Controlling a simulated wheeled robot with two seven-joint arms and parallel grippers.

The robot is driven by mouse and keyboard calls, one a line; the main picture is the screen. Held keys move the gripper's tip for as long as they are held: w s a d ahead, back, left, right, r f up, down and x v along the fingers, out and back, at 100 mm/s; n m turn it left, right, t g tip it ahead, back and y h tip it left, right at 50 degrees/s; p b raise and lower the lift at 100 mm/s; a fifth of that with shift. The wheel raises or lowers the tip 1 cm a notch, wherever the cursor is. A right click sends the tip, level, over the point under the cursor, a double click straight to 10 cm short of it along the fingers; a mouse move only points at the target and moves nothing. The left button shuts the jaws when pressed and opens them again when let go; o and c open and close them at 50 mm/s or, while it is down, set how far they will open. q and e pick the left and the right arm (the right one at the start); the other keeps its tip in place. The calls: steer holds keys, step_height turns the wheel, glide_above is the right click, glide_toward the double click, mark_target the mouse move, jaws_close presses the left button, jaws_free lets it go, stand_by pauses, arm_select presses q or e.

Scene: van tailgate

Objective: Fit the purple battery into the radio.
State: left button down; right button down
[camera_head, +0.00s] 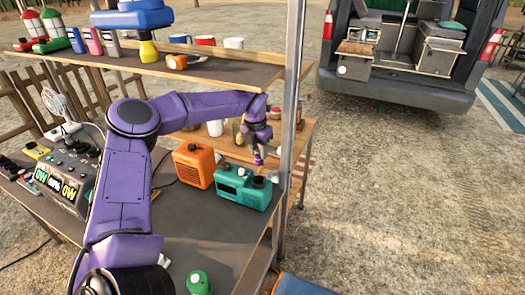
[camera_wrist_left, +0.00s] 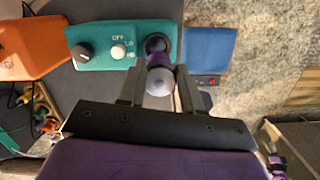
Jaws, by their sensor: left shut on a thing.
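The teal radio (camera_head: 243,187) stands on the workbench near its right edge. In the wrist view, the radio's teal top (camera_wrist_left: 98,47) shows a dark knob, a white knob and a dark round socket (camera_wrist_left: 157,44). My left gripper (camera_wrist_left: 160,82) is shut on the purple battery (camera_wrist_left: 158,60), whose pale end faces the camera. The battery's far end lines up with the socket in this view; whether it is inside cannot be told. In the head view, my left gripper (camera_head: 257,150) points down above the radio's right part, with the battery (camera_head: 257,159) below it. My right gripper is not in view.
An orange radio (camera_head: 195,163) stands just left of the teal one. A metal post (camera_head: 288,110) rises close to the right of my gripper. A shelf (camera_head: 200,72) with cups runs behind. A control box (camera_head: 66,175) is at the left, a green-capped item (camera_head: 199,282) in front.

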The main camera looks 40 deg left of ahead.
arm_select(q)
steer(key=f+b, duration=0.3)
steer(key=f, duration=0.1)
steer(key=f+b, duration=0.2)
steer(key=f, duration=0.2)
steer(key=shift+s+a+f+b, duration=0.1)
steer(key=shift+s+f+b, duration=0.1)
steer(key=shift+f+b, duration=0.2)
steer(key=shift+w+f+b, duration=0.1)
steer(key=shift+f+b, duration=0.4)
steer(key=shift+f, duration=0.15)
steer(key=c, duration=0.7)
jaws_free()
steer(key=shift+r, duration=0.1)
